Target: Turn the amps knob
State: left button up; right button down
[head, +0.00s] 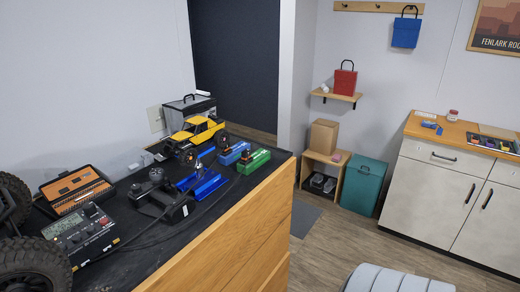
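A dark charger-like box (84,234) with a grey panel sits at the left of the black-topped bench, beside a large black tyre. Small controls show on its panel, but they are too small to tell which is the amps knob or how it is turned. Neither of my grippers is in view.
On the bench (225,207) are an orange-and-black case (76,188), a black transmitter (158,197), blue and green packs (245,160), a yellow crawler (196,133) and large tyres (33,264). A dark cable crosses the front. Open floor (325,240) lies right of the bench.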

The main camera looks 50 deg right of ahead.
aim_at(89, 208)
jog(key=i+z, duration=0.2)
jog(key=z, duration=0.2)
jog(key=i+j+z, duration=0.1)
jog(key=z, duration=0.25)
jog(key=i, duration=0.1)
